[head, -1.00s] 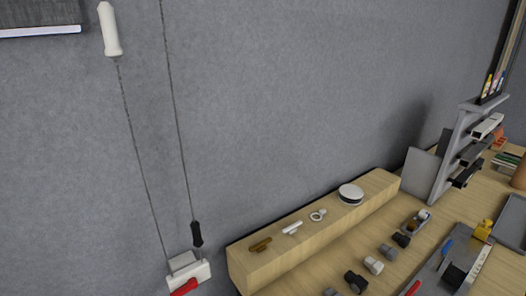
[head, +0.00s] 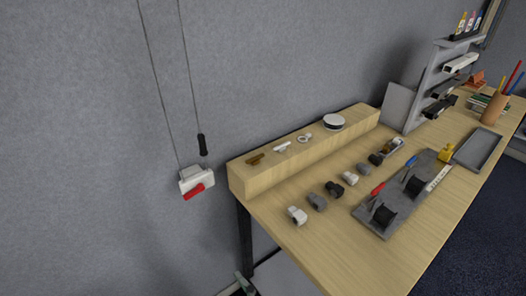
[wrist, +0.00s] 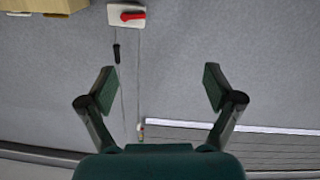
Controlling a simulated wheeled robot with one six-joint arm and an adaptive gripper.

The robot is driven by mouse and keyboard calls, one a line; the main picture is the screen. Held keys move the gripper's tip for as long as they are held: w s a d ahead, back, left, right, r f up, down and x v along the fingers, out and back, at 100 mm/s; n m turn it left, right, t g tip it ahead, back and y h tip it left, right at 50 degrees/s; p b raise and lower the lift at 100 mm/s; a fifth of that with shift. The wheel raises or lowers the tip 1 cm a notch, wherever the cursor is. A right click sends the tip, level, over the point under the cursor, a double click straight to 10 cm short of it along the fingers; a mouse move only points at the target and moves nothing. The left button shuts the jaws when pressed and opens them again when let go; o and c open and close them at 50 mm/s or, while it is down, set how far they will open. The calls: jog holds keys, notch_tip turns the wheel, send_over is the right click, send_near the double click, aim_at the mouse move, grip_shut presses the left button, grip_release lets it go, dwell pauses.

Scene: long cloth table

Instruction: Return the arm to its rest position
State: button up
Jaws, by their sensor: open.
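My gripper (wrist: 160,87) shows in the wrist view with its two dark green fingers spread wide apart. Nothing is between them, and it touches nothing that I can see. Beyond the fingers is a grey wall. I cannot make out my gripper for certain in the head view; a small grey-green shape at its bottom edge is too small to tell.
A white box with a red lever (head: 195,183) hangs on the wall, with cords and a black handle (head: 202,145); it also shows in the wrist view (wrist: 118,16). The wooden table (head: 290,232) holds a raised shelf (head: 300,165), several small parts and a grey tray (head: 478,147).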

jog(key=s+d+f+m+t+h, duration=0.15)
jog(key=s+d+f, duration=0.25)
jog(key=d, duration=0.5)
jog(key=s+d+f+m+g+h, duration=0.1)
jog(key=s+d+f+m+h, duration=0.3)
jog(key=d, duration=0.4)
jog(key=s+d+m+h, duration=0.1)
jog(key=s+d+h, duration=0.1)
jog(key=s+d, duration=0.3)
jog(key=s+d+m+h, duration=0.2)
jog(key=s+d, duration=0.3)
jog(key=s, duration=0.6)
jog(key=shift+r+h, duration=0.25)
jog(key=shift+h, duration=0.1)
